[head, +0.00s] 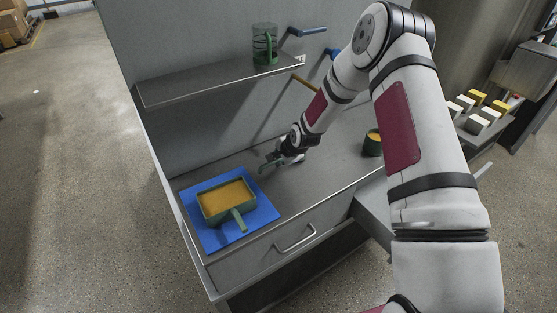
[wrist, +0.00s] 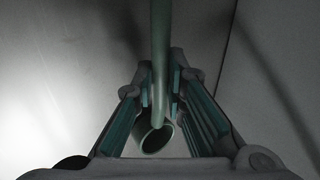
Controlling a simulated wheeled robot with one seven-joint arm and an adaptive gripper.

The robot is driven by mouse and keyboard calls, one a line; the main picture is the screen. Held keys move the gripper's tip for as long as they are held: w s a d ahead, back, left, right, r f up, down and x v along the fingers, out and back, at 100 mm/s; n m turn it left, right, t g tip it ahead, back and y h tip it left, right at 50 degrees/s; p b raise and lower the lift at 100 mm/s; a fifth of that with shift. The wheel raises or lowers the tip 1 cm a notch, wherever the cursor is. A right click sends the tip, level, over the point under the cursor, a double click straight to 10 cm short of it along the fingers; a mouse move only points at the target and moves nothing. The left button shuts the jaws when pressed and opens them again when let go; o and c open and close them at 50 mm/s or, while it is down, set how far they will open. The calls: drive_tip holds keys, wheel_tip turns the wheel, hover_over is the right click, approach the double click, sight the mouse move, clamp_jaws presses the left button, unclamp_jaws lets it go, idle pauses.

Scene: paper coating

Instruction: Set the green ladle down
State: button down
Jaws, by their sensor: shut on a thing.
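The green ladle (wrist: 160,60) is in my gripper (wrist: 160,105). In the wrist view its handle runs down the middle between the fingers, and a round green cup shows at the lower end of the handle. In the head view my gripper (head: 272,163) is small and dark, just above or at the grey counter, to the right of the blue mat. Only a bit of green shows there. I cannot tell whether the ladle touches the counter.
A green tray of orange-yellow material (head: 228,198) sits on a blue mat (head: 190,215). A green container (head: 373,143) stands on the counter at right. A shelf (head: 200,82) above holds a clear green jar (head: 264,45). Colored handles stick out from the back wall.

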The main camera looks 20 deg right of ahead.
drive_tip(key=shift+f, duration=0.15)
drive_tip(key=c, duration=1.6)
unclamp_jaws()
drive_tip(key=shift+c, duration=0.2)
